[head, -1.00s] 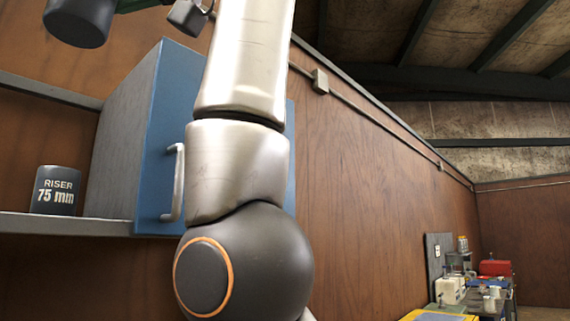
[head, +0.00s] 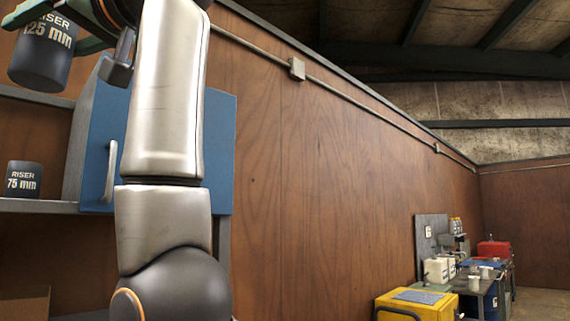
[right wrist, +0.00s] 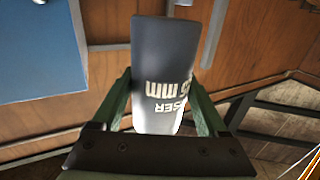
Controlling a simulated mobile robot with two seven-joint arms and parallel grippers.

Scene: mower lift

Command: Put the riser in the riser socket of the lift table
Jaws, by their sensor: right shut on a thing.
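A dark grey riser (head: 40,62) marked "RISER 125 mm" hangs in my right gripper (head: 55,28) at the top left of the head view. In the right wrist view the same riser (right wrist: 162,60) sits between the two green fingers of the right gripper (right wrist: 160,98), which are shut on it; its label is partly cut off. A second, smaller riser (head: 24,180) marked "75 mm" stands upright on a shelf at the left. My left gripper is not in view. I cannot make out the lift table's riser socket in these frames.
A yellow box-shaped unit (head: 440,308) and a cluttered bench (head: 488,284) are at the lower right. A wooden wall (head: 330,180) runs between.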

